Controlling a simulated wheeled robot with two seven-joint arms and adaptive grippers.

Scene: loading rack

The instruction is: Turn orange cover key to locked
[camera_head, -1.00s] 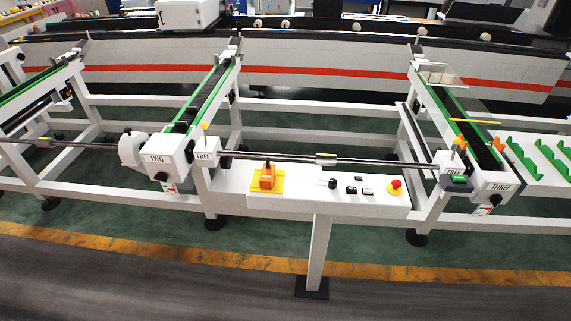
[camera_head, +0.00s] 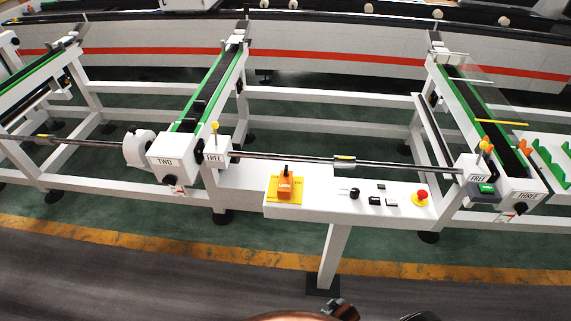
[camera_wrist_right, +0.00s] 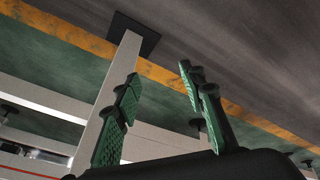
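The orange cover (camera_head: 289,187) sits on a yellow plate (camera_head: 272,190) at the left end of the white control panel (camera_head: 330,208) in the head view. A small dark upright part, perhaps the key (camera_head: 286,170), shows at its top; its lock setting is too small to read. My right gripper is open and empty in the right wrist view (camera_wrist_right: 160,75), its green-padded fingers apart, with a white leg and the floor beyond. In the head view only dark and copper parts of mine show at the bottom edge, well below the panel. My left gripper is not in view.
The panel also carries a black knob (camera_head: 354,193), small switches and a red emergency button (camera_head: 421,197). The floor in front is clear apart from the panel's leg (camera_head: 332,255).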

